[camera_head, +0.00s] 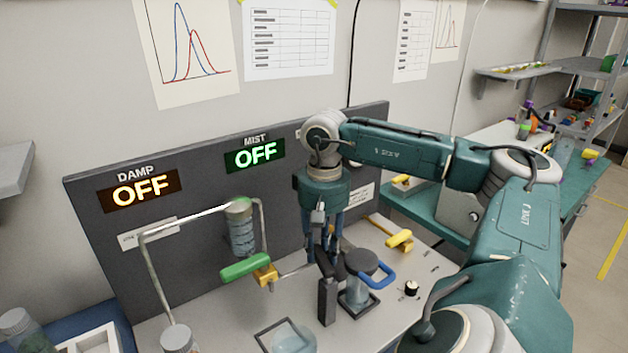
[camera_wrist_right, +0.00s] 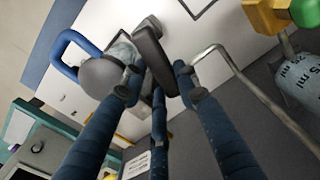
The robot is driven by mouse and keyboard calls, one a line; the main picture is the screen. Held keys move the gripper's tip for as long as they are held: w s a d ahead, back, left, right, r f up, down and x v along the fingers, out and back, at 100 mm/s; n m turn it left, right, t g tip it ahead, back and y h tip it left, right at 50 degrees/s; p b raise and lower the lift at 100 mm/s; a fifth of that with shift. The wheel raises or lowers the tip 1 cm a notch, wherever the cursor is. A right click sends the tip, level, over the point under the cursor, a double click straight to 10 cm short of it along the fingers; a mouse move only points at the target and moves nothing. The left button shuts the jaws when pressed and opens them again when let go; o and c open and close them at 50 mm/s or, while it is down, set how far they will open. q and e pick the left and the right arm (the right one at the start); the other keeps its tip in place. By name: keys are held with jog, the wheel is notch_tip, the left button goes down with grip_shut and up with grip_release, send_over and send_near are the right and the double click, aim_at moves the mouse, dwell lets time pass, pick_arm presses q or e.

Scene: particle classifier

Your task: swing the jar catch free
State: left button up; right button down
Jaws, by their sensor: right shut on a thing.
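The jar (camera_head: 357,295) is clear with a grey lid (camera_head: 361,262) and a blue loop handle (camera_head: 383,273), standing in a dark frame on the bench. The jar catch (camera_head: 327,290) is a dark upright post and arm beside the jar's left side. It also shows as a dark bar (camera_wrist_right: 153,50) in the right wrist view, with the jar lid (camera_wrist_right: 100,77) to its left. My right gripper (camera_head: 325,250) points down at the catch, its blue fingers (camera_wrist_right: 157,82) closed around the bar. The exact contact is partly hidden. My left gripper is not in view.
A bent metal pipe with a bottle (camera_head: 242,235), a green-handled yellow valve (camera_head: 246,268) and the dark panel (camera_head: 95,215) stand left and behind. A yellow handle (camera_head: 400,240) and black knob (camera_head: 411,288) lie right. Another glass vessel (camera_head: 292,342) sits in front.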

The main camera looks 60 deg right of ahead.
aim_at(317, 254)
jog(key=shift+w+a+r+n, duration=0.1)
jog(key=shift+w+a+n, duration=0.15)
jog(key=shift+n, duration=0.55)
jog(key=shift+w+a+n, duration=0.2)
jog(key=shift+a+n, duration=0.05)
jog(key=shift+n, duration=0.55)
jog(key=c, duration=1.3)
grip_release()
notch_tip(317, 254, up, 7)
jog(key=shift+f, duration=0.1)
jog(key=shift+r, duration=0.3)
